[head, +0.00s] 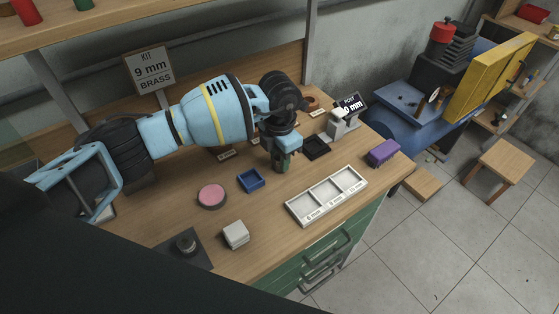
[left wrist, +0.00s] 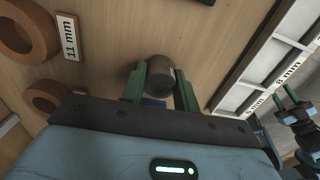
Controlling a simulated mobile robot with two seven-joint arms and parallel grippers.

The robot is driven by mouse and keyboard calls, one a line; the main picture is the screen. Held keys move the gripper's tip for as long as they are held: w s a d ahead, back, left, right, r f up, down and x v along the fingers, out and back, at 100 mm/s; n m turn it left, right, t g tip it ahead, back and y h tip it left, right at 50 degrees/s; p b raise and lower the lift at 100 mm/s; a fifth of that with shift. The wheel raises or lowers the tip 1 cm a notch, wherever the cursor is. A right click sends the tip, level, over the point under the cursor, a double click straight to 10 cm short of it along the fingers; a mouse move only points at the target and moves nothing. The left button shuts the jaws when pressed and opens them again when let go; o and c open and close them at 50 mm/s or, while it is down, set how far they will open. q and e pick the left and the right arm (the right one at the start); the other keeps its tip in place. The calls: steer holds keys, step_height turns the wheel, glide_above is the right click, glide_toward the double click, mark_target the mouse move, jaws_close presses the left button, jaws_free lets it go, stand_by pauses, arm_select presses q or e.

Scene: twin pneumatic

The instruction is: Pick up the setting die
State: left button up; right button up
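The setting die, a dark grey cylinder (left wrist: 160,77), stands between the green fingers of my left gripper (left wrist: 161,88) in the left wrist view. I cannot tell whether the die touches the bench. My right gripper (left wrist: 286,99) shows small at the right edge of the left wrist view, its green fingers apart and nothing seen between them.
A white compartment tray (head: 290,208) lies in front of the left gripper. Near it are a blue tray (head: 251,180), a pink-topped round tin (head: 211,196), a black tray (head: 316,148), a purple block (head: 383,152) and a pale stack (head: 235,235). A grey post gauge (head: 342,126) stands behind.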

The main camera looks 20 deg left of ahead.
arm_select(q)
steer(key=c, duration=0.5)
jaws_close()
steer(key=shift+r, duration=0.2)
steer(key=shift+r, duration=0.5)
step_height(320, 180, up, 2)
steer(key=shift+r, duration=0.25)
steer(key=s+d, duration=0.2)
steer(key=s, duration=0.3)
steer(key=s+d, duration=0.2)
steer(key=s, duration=0.3)
steer(key=s+d+r, duration=0.1)
steer(key=s+d, duration=0.1)
steer(key=s, duration=0.3)
steer(key=shift+r+p, duration=0.1)
steer(key=shift+p, duration=0.25)
